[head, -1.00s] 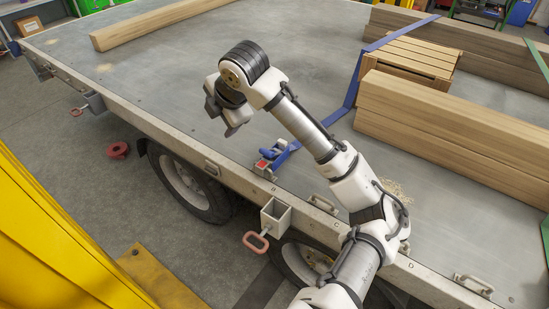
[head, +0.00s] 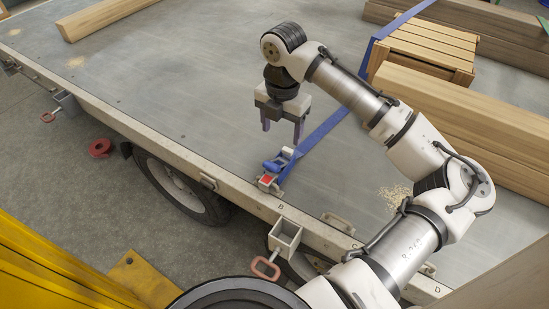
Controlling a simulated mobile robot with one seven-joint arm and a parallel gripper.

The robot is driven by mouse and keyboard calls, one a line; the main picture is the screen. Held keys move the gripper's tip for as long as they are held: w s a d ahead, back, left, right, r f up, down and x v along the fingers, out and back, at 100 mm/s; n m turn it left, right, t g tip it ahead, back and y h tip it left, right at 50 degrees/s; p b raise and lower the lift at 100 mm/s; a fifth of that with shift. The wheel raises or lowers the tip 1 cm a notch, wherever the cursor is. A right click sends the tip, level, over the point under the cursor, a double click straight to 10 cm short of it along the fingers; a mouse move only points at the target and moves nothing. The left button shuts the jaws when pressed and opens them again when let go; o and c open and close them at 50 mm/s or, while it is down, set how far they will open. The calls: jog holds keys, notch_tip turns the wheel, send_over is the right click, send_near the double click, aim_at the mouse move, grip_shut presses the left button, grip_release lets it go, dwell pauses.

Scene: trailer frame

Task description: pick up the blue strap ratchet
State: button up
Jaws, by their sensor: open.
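The blue strap ratchet (head: 275,166) lies near the front edge of the grey trailer bed (head: 180,75). It has a red part at its lower end and a pale part at its upper right. A blue strap (head: 325,127) runs from it up and right toward a wooden crate. My gripper (head: 281,135) points down, a little above and behind the ratchet in the picture. Its two fingers are apart with nothing between them. The fingers do not appear to touch the ratchet or the strap.
A slatted wooden crate (head: 428,48) and long timber beams (head: 455,105) stand at the right. Another beam (head: 110,18) lies at the upper left. A metal edge rail (head: 165,149) with brackets borders the bed. The bed left of my gripper is clear.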

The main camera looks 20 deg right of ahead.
aim_at(281, 163)
jog(key=f, duration=0.7)
jog(key=shift+s+f, duration=0.2)
jog(key=shift+f, duration=0.2)
jog(key=shift+a+f+p, duration=0.15)
jog(key=shift+f+p, duration=0.2)
jog(key=shift+f, duration=1)
jog(key=shift+a+f+p, duration=0.1)
jog(key=shift+f+p, duration=0.25)
jog(key=shift+f, duration=1)
jog(key=c, duration=1.3)
jog(key=shift+r, duration=0.1)
